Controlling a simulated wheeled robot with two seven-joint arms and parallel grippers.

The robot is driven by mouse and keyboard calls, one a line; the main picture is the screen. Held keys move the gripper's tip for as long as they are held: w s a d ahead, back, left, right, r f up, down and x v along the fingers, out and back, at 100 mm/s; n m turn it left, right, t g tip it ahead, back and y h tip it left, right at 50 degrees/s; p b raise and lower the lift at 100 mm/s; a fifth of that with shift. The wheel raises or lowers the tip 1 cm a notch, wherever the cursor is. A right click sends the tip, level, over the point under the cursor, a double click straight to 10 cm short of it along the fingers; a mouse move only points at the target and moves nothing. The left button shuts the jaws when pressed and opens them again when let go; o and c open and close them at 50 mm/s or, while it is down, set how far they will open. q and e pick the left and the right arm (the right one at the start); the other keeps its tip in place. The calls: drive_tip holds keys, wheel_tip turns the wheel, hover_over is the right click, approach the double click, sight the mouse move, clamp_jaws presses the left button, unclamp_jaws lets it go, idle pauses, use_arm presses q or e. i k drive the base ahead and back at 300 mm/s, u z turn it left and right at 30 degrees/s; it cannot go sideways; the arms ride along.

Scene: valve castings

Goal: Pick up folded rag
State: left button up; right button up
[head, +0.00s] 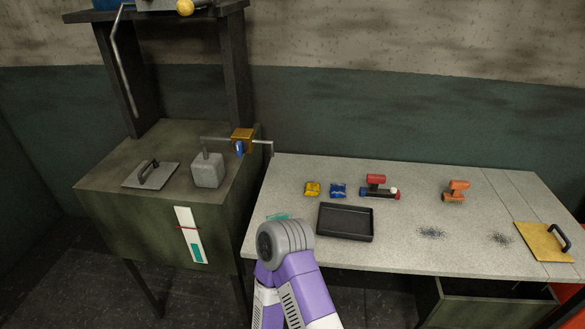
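No item is plainly a folded rag. A small yellow item (312,189) and a small blue item (338,191) lie side by side on the grey table (400,261), left of its middle; they could be folded cloths or packets. A flat teal item (278,217) lies near the table's left edge, partly hidden behind my arm. One of my arms, purple and white with a grey round joint, rises from the bottom centre; I cannot tell which arm it is. No gripper fingers show.
A black tray (345,237) stands right of my arm. Behind it are a red-topped tool (376,180) and an orange tool (456,191). A yellow plate with a handle (543,243) lies far right. A green bench (110,188) with a grey block (208,171) stands left.

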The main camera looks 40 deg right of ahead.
sight(338, 190)
drive_tip(key=z, duration=1.85)
